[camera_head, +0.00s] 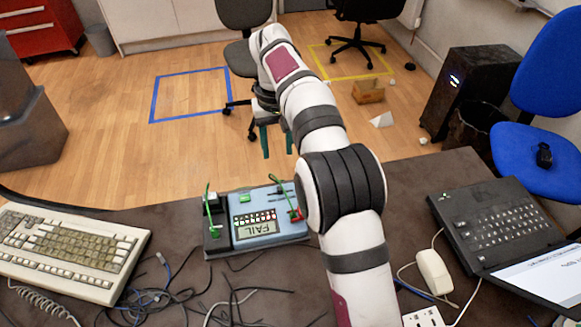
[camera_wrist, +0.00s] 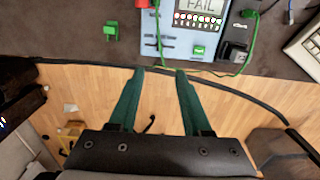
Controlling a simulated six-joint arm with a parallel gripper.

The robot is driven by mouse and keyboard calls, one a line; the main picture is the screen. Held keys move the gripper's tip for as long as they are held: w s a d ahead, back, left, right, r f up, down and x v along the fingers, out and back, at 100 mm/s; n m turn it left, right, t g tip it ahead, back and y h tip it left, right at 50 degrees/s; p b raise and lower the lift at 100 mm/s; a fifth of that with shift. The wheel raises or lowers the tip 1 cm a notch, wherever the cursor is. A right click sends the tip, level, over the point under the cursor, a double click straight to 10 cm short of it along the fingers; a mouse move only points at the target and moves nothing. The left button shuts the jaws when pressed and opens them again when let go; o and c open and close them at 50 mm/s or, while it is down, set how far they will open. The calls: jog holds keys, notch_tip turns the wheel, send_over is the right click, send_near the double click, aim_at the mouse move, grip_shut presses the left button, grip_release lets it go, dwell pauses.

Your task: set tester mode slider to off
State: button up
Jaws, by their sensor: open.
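The cable tester (camera_head: 262,230) is a light blue box with a dark left part. It lies on the dark desk, and its screen reads FAIL. It shows again at the top of the wrist view (camera_wrist: 190,53). Dark slider slots (camera_wrist: 162,41) sit on its face near the edge facing my gripper; they are small in the head view. I cannot tell which setting the slider is at. A green button-like part (camera_wrist: 199,51) is beside them. My gripper (camera_wrist: 160,73) is open and empty, its green fingers beyond the tester's far edge and apart from it.
Green cables (camera_wrist: 252,40) plug into the tester's ends. A green connector (camera_wrist: 111,30) lies on the desk. Loose black cables (camera_head: 185,295) lie in front. Open floor is beyond the desk edge.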

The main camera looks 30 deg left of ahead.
aim_at(280, 188)
notch_tip(280, 188, down, 14)
jog(key=shift+d+f, duration=0.1)
grip_shut()
jog(key=shift+w, duration=0.1)
dwell(1.4)
